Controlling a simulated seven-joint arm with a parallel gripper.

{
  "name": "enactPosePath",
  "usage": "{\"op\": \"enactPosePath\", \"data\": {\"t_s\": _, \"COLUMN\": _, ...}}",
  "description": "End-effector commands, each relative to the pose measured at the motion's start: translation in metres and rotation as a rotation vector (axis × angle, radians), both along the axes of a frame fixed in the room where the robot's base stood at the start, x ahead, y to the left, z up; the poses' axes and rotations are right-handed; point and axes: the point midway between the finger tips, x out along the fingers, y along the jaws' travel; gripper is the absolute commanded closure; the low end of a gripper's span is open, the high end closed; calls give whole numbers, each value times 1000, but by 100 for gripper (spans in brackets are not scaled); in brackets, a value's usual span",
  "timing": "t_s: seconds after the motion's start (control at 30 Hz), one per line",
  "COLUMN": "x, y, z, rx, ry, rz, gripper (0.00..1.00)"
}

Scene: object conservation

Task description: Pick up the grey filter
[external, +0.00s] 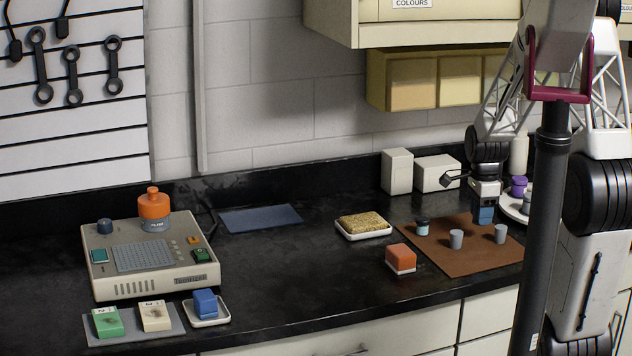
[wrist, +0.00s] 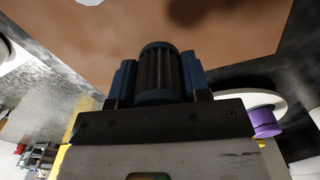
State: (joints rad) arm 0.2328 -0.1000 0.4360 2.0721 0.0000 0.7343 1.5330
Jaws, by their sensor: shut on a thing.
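My gripper (external: 484,214) hangs over the brown mat (external: 470,263) at the right of the bench, its blue fingers pointing down. In the wrist view the blue fingers (wrist: 160,76) are shut on a dark grey ribbed cylinder, which looks like the grey filter (wrist: 160,70). In the external view the fingers hide the filter. I cannot tell whether it touches the mat.
A purple jar (external: 519,186) is on a white plate to the right. A sponge dish (external: 364,231) and orange block (external: 400,257) are left.

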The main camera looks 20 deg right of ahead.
Motion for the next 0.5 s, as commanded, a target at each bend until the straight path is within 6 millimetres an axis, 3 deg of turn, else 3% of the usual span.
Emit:
{"op": "enactPosePath", "data": {"t_s": 0.2, "x": -34, "y": 8, "z": 4, "rx": 0, "ry": -2, "rz": 0, "gripper": 80}}
{"op": "enactPosePath", "data": {"t_s": 0.5, "x": -66, "y": 15, "z": 7, "rx": 0, "ry": -2, "rz": 0, "gripper": 80}}
